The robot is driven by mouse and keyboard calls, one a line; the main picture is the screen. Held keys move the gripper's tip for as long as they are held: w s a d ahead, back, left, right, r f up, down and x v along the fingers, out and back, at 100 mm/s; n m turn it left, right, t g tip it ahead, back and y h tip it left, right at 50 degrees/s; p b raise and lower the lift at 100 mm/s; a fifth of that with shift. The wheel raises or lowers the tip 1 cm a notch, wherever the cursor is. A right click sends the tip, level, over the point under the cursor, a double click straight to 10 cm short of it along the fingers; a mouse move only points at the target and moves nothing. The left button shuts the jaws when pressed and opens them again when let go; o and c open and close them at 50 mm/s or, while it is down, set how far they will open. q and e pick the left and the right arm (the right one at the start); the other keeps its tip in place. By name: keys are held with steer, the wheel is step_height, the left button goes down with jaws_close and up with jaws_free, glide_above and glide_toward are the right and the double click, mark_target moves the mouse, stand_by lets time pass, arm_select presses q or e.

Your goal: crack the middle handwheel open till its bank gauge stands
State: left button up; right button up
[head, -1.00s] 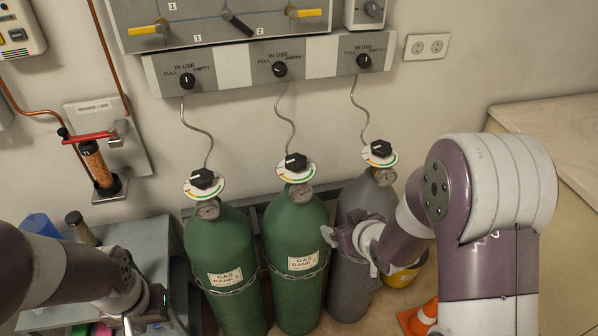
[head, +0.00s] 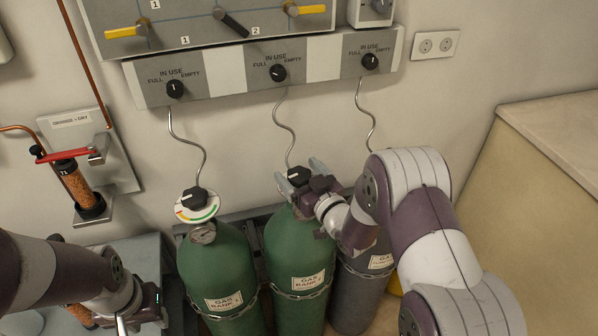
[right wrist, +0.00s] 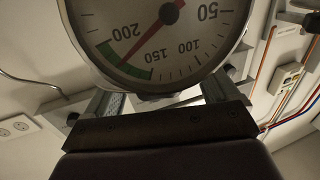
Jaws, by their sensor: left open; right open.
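The middle handwheel (head: 297,174) is a black knob on the middle green cylinder (head: 296,250), labelled as a gas bank. My right gripper (head: 301,174) is open at this handwheel, one finger on either side of it; whether they touch cannot be told. In the right wrist view, a round gauge (right wrist: 175,35) shows large and upside down beyond the open right gripper (right wrist: 165,98). Its red needle points between 150 and 200, close to the green band. The middle cylinder's gauge is hidden in the head view. My left gripper (head: 122,322) is low at the left, mostly cut off.
The left green cylinder (head: 218,270) has its own handwheel (head: 194,198) and gauge (head: 203,234). The grey cylinder (head: 355,290) is partly behind my right arm. Several black knobs line the wall panel (head: 220,72). An orange-filled tube (head: 76,185) is on the left wall.

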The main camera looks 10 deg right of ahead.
steer(key=shift+w+a, duration=0.1)
steer(key=shift+w, duration=0.1)
steer(key=c, duration=1)
steer(key=shift+o, duration=0.2)
steer(key=shift+f+n+y, duration=0.1)
steer(key=shift+n+y, duration=0.2)
steer(key=shift+y, duration=0.2)
steer(key=n+g+y+b, duration=0.1)
steer(key=y, duration=0.1)
steer(key=shift+n+y, duration=0.3)
steer(key=shift+n, duration=0.1)
steer(key=shift+n+g+y+b, duration=0.3)
steer(key=shift+n+g+y, duration=1.5)
steer(key=shift+g+y, duration=0.3)
steer(key=shift+y, duration=0.3)
